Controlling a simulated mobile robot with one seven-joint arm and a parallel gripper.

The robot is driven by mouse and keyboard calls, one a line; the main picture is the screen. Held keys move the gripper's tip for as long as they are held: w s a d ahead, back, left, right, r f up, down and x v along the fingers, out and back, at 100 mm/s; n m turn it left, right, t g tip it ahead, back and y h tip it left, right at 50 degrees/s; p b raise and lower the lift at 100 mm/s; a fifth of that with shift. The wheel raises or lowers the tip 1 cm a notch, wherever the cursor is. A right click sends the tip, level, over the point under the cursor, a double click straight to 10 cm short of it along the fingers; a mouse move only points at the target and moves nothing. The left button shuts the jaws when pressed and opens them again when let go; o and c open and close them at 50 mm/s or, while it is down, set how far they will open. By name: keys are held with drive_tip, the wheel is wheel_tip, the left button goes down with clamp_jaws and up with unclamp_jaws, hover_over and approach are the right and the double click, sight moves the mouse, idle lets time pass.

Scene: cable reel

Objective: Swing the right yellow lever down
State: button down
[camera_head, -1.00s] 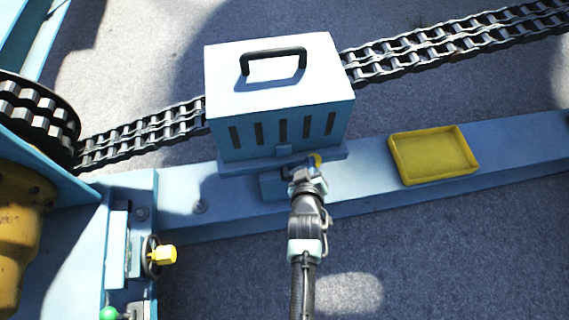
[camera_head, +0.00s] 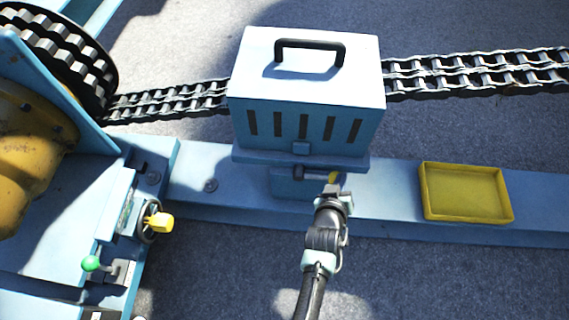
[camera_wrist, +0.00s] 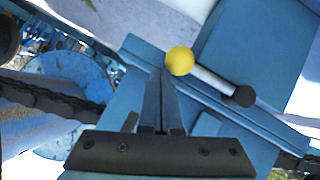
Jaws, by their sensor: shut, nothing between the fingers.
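The lever's yellow ball (camera_head: 334,178) shows at the front of the white-topped blue box, just below its right half. In the wrist view the yellow ball (camera_wrist: 179,60) ends a pale rod, which runs to a dark pivot (camera_wrist: 244,96). In the head view the rod lies about level, with the ball on its right end. My gripper (camera_head: 333,190) is shut and empty, right at the ball and partly covering it. In the wrist view my gripper (camera_wrist: 164,72) has its closed fingertips beside the ball; I cannot tell whether they touch.
The box (camera_head: 307,85) has a black top handle and stands on a blue beam (camera_head: 390,195). A yellow tray (camera_head: 466,192) lies to the right. A chain (camera_head: 470,75) runs behind. A yellow-knobbed handwheel (camera_head: 158,222) and a green-knobbed lever (camera_head: 92,264) are at left.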

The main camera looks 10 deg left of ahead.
drive_tip(key=shift+s+d+f, duration=0.1)
drive_tip(key=shift+d+f, duration=0.05)
drive_tip(key=shift+f, duration=0.1)
idle(0.4)
